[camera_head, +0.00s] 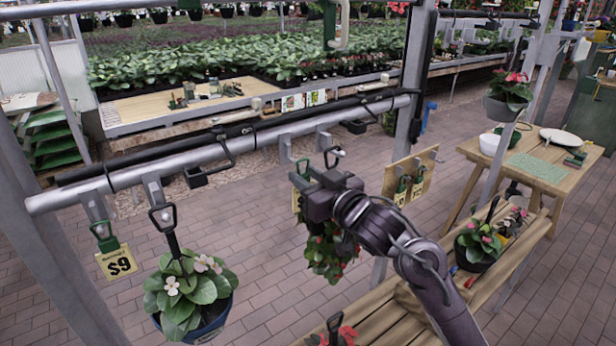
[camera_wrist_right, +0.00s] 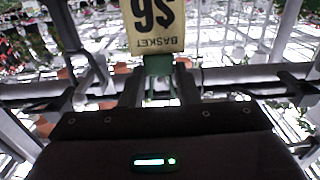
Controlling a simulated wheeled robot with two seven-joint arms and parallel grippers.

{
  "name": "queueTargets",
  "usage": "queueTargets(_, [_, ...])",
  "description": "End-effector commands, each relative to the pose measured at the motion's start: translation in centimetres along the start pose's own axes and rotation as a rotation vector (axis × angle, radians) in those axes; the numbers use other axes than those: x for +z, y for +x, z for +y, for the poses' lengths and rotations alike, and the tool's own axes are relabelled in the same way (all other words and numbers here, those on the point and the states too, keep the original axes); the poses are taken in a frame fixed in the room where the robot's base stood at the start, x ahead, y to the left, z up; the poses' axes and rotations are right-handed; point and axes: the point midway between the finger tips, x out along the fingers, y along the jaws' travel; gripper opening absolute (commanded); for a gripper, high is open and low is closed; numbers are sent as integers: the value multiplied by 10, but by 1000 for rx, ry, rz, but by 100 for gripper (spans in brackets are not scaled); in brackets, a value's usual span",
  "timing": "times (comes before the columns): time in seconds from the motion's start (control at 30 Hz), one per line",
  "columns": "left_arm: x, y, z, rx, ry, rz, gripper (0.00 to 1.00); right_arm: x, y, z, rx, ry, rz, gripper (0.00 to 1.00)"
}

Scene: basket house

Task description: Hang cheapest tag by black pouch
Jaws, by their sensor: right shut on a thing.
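My right gripper (camera_head: 303,178) is shut on a yellow price tag (camera_head: 297,201) by its green clip, below the rail. In the right wrist view the tag (camera_wrist_right: 157,25) appears upside down, its top cut off, with "BASKET" and what looks like $6. A $9 tag (camera_head: 117,262) with a green clip hangs at the left end of the rail. Two more tags (camera_head: 401,194) (camera_head: 417,188) hang on a wooden board. Small black box-like items hang under the rail, one (camera_head: 196,178) left of my gripper and one (camera_head: 355,127) farther back; I cannot tell whether either is the pouch. My left gripper is out of view.
The grey rail (camera_head: 190,162) runs across the front. A white-flowered basket (camera_head: 190,295) hangs at left. A red-flowered plant (camera_head: 328,255) hangs behind my right gripper. A slatted bench (camera_head: 495,268) with pots stands at right. The brick floor (camera_head: 110,215) is open.

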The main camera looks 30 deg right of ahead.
Motion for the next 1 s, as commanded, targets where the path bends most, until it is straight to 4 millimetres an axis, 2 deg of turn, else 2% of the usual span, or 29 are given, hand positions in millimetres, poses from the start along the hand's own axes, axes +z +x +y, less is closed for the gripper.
queueTargets(0.43, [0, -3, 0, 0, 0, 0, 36, -1, 4, 0, 0, 1, 1, 16])
queueTargets(0.8, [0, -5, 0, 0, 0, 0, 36, -1, 24, 0, 0, 1, 1, 16])
queueTargets(1.0, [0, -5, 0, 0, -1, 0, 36, -1, 27, 0, 0, 0, 1, 16])
